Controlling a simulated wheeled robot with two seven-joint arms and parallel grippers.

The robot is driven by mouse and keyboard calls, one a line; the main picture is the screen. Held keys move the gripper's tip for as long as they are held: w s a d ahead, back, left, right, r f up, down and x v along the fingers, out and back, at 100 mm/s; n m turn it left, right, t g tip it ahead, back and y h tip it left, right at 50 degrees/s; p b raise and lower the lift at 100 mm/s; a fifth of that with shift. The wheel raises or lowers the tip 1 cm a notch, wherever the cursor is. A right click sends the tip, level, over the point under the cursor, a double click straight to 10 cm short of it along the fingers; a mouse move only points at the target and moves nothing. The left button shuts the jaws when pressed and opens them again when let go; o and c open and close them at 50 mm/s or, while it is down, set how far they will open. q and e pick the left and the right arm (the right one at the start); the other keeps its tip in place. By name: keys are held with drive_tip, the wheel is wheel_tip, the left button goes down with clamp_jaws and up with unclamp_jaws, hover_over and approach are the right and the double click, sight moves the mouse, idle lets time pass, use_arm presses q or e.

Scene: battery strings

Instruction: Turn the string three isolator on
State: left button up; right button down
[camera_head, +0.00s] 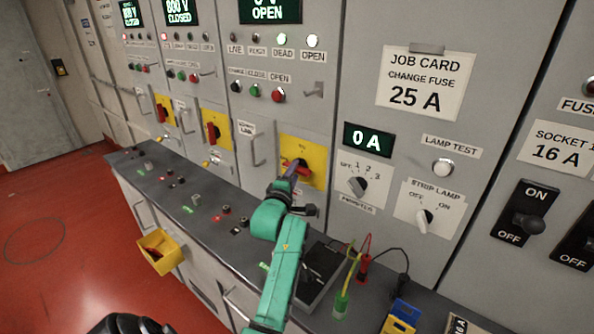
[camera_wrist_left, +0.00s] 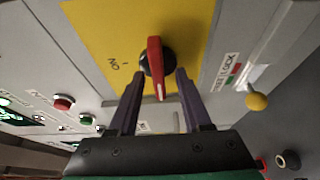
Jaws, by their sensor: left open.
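The third isolator is a red rotary handle (camera_wrist_left: 155,62) on a dark round base, mounted on a yellow plate (camera_wrist_left: 85,20). In the head view its yellow plate (camera_head: 316,152) is below the third cabinet's display, and my gripper partly covers the handle. In the wrist view the handle's white stripe points down the picture, crosswise to the ON mark at its left. My left gripper (camera_head: 292,174) is open at the handle. In the wrist view its fingers (camera_wrist_left: 160,76) stand on either side of the handle's lower end, with small gaps.
The third display (camera_head: 269,11) reads OPEN, with DEAD and OPEN lamps lit. A lock lever with a yellow knob (camera_wrist_left: 256,101) sits beside the plate. Below runs a grey bench (camera_head: 190,195) holding a black case (camera_head: 322,262) and leads. A yellow bin (camera_head: 160,250) hangs in front.

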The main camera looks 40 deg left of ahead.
use_arm(q)
drive_tip(key=shift+s+d+r, duration=0.1)
drive_tip(key=shift+s, duration=0.05)
drive_tip(key=shift+s+d+r, duration=0.1)
drive_tip(key=shift+s, duration=0.05)
drive_tip(key=c, duration=0.4)
clamp_jaws()
drive_tip(key=shift+a+f+m+t+h+b, duration=0.15)
drive_tip(key=shift+m+t+h+b, duration=1.4)
drive_tip(key=shift+m, duration=2.2)
drive_tip(key=shift+a+f+m+t+h+b, duration=0.15)
drive_tip(key=shift+m+t+h+b, duration=0.5)
drive_tip(key=shift+m+b, duration=2.4)
drive_tip(key=shift+a+m+t+h+b, duration=0.25)
drive_tip(key=shift+m+t+h+b, duration=0.85)
drive_tip(key=shift+m, duration=3.4)
use_arm(e)
wheel_tip(320, 180, down, 12)
drive_tip(key=s, duration=0.1)
drive_tip(key=shift+d+r, duration=0.2)
drive_tip(key=shift+d, duration=0.15)
